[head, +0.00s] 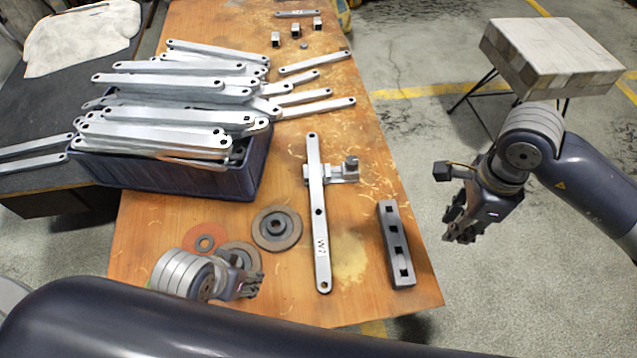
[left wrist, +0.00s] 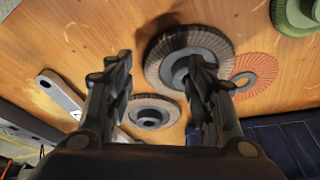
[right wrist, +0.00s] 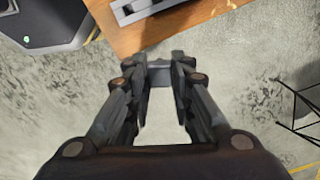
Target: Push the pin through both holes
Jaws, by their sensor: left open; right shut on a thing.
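My right gripper (head: 456,226) is over the floor, off the table's right edge. In the right wrist view its fingers are shut on a small grey piece (right wrist: 160,76); I cannot tell whether it is the pin. My left gripper (head: 250,284) is open and empty near the table's front, beside grinding discs (head: 277,229). A long galvanized bar marked W1 (head: 320,250) lies lengthwise on the table, with holes along it. A small metal fixture (head: 346,171) sits at its right side, touching or partly under it. A dark bar with square holes (head: 396,245) lies to the right.
A dark blue crate (head: 175,178) heaped with galvanized bars stands at the left of the wooden table (head: 370,285). Loose bars (head: 318,108) and small blocks (head: 295,31) lie further back.

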